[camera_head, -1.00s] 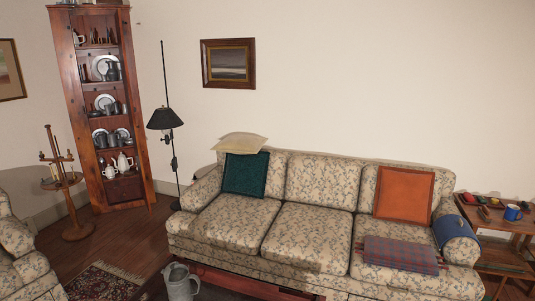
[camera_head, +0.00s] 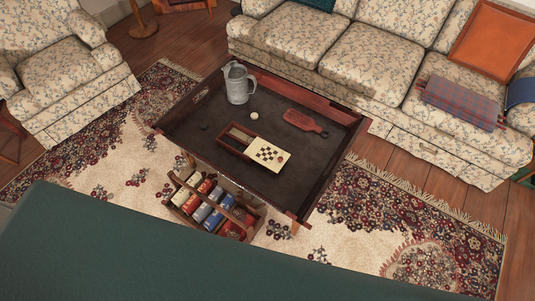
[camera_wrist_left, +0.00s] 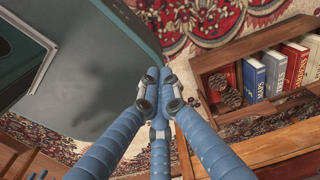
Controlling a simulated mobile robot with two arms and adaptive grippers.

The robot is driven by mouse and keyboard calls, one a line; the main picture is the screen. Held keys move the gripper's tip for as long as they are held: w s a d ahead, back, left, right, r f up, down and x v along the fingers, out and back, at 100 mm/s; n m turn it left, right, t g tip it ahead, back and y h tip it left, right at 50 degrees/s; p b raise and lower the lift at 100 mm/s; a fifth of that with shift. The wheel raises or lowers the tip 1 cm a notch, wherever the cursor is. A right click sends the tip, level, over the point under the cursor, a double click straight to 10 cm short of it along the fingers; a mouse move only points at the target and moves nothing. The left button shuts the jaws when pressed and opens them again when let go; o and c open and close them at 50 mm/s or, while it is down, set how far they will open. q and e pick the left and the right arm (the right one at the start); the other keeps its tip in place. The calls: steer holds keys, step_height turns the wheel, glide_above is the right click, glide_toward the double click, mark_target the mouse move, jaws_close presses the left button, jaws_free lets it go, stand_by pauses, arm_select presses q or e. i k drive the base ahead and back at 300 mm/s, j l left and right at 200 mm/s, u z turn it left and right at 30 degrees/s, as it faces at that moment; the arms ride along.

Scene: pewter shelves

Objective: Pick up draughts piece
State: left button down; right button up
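A small round cream piece (camera_head: 253,115) lies on the dark coffee table (camera_head: 190,143), right of the grey jug; it may be the draughts piece, but it is too small to be sure. A tiny dark spot (camera_head: 204,127) lies left of it. A box with a chequered lid (camera_head: 267,153) stands partly open on the table; a small brownish spot shows at the lid's right end. My left gripper (camera_wrist_left: 152,78) is in the left wrist view, its blue fingers brought together at the tips with nothing seen between them. It is not in the head view. My right gripper is not in view.
A grey jug (camera_head: 238,84) and a red paddle-shaped board (camera_head: 301,121) also stand or lie on the table. A wooden crate of books (camera_head: 178,200) is at the table's near side; it also shows in the wrist view (camera_wrist_left: 206,66). A large dark green surface (camera_head: 150,255) fills the foreground.

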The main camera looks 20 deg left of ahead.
mark_target(203, 125)
steer(key=u, duration=0.85)
